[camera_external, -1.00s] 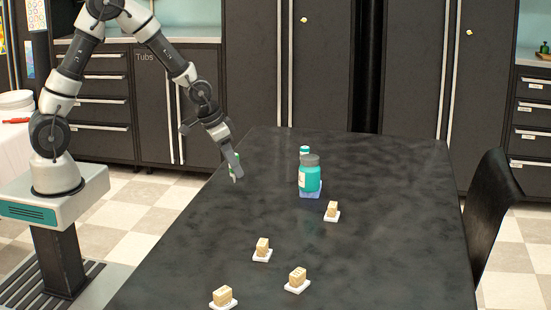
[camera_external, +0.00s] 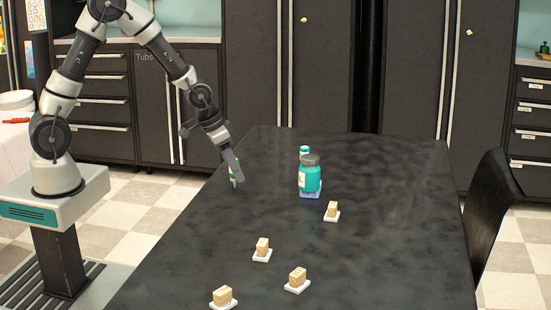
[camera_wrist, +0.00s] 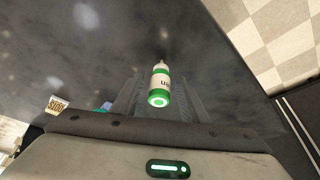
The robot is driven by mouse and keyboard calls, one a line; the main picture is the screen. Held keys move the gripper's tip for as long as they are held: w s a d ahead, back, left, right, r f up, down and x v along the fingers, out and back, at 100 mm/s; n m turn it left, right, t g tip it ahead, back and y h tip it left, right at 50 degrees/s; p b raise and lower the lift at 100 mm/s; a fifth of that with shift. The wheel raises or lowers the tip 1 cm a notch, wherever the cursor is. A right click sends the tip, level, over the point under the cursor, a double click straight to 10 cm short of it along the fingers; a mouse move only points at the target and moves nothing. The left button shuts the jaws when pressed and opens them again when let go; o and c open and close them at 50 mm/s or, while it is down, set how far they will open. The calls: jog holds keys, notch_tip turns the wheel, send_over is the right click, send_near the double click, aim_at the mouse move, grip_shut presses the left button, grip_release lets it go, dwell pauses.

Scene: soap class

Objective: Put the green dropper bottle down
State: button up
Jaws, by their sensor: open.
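The green dropper bottle (camera_wrist: 161,83) is white with green bands and a pale narrow tip. In the wrist view it lies between the two fingers of my gripper (camera_wrist: 160,90), with dark gaps showing on both sides. My gripper is open around it. In the external view my gripper (camera_external: 238,182) points down at the left edge of the black table (camera_external: 375,250). Only a sliver of the bottle (camera_external: 232,173) shows there, partly hidden by the fingers. It looks low at the tabletop, but its contact with the surface is hard to see.
A teal jar (camera_external: 309,179) stands on a blue base right of my gripper, with a smaller teal-capped bottle (camera_external: 305,151) behind it. Several tan soap blocks on white dishes, one of them nearest the jar (camera_external: 332,209), stand toward the front. The table between is clear.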

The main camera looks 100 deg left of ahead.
jog(key=p+v, duration=0.3)
jog(key=v, duration=0.9)
jog(key=s+d+r+m+t, duration=0.1)
jog(key=d+r+m, duration=0.1)
jog(key=d+r, duration=0.45)
jog(key=s+d+r+m, duration=0.15)
jog(key=d+r, duration=0.25)
jog(key=d, duration=0.6)
jog(key=s+d+r+m+t+h, duration=0.1)
jog(key=s+d+r+m+h, duration=0.1)
jog(key=s+d, duration=0.7)
jog(key=shift+s+d+r+m, duration=0.4)
jog(key=shift+d+r+m, duration=0.3)
jog(key=shift+d, duration=0.3)
